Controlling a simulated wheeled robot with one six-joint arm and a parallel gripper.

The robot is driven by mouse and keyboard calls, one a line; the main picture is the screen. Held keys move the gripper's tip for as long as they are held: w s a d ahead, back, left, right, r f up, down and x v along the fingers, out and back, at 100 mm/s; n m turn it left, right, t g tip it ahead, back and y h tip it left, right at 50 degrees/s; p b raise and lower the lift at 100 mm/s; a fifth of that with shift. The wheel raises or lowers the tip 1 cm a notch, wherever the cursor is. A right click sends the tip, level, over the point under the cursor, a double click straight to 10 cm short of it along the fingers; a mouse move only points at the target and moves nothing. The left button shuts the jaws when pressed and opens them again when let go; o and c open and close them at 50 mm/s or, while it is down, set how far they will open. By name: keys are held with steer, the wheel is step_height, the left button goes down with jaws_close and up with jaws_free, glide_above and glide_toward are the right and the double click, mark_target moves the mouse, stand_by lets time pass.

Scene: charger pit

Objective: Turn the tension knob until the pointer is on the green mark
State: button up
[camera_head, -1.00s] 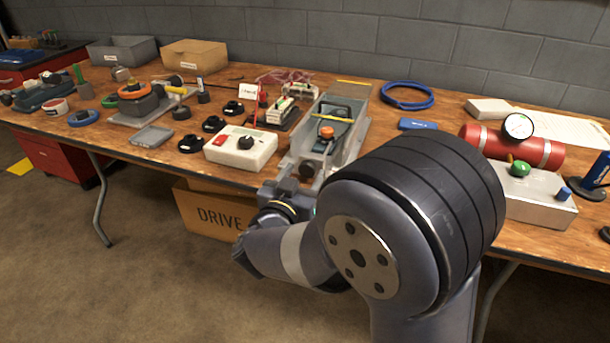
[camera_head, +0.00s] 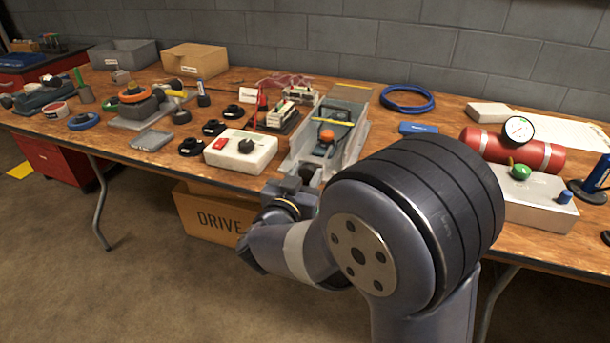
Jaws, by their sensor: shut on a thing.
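A long grey machine (camera_head: 357,139) with an orange-topped part (camera_head: 326,135) and a yellow bar stands near the table's middle. A dark round knob (camera_head: 310,174) is at its front end, partly hidden by my wrist; I take it for the tension knob. My gripper (camera_head: 300,182) is at this front end, shut on the knob, with the fingers mostly hidden. The pointer and the green mark cannot be made out in this view.
A white box (camera_head: 262,154) with a red switch and black knob stands just left, with black round parts (camera_head: 191,147) beyond. A metal box (camera_head: 545,213) with a green knob and a red cylinder (camera_head: 545,156) stand right.

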steer(key=shift+m, duration=0.3)
steer(key=m+b, duration=0.3)
steer(key=m, duration=0.1)
steer(key=shift+d+f, duration=0.1)
steer(key=shift+f, duration=0.05)
steer(key=m+b, duration=0.3)
steer(key=m, duration=0.2)
steer(key=shift+f, duration=0.1)
steer(key=m+b, duration=0.3)
steer(key=m, duration=0.1)
steer(key=shift+d+f, duration=0.1)
steer(key=shift+m+b, duration=1.8)
steer(key=shift+m, duration=0.7)
steer(key=o, duration=1)
steer(key=shift+s, duration=0.1)
steer(key=shift+c, duration=0.2)
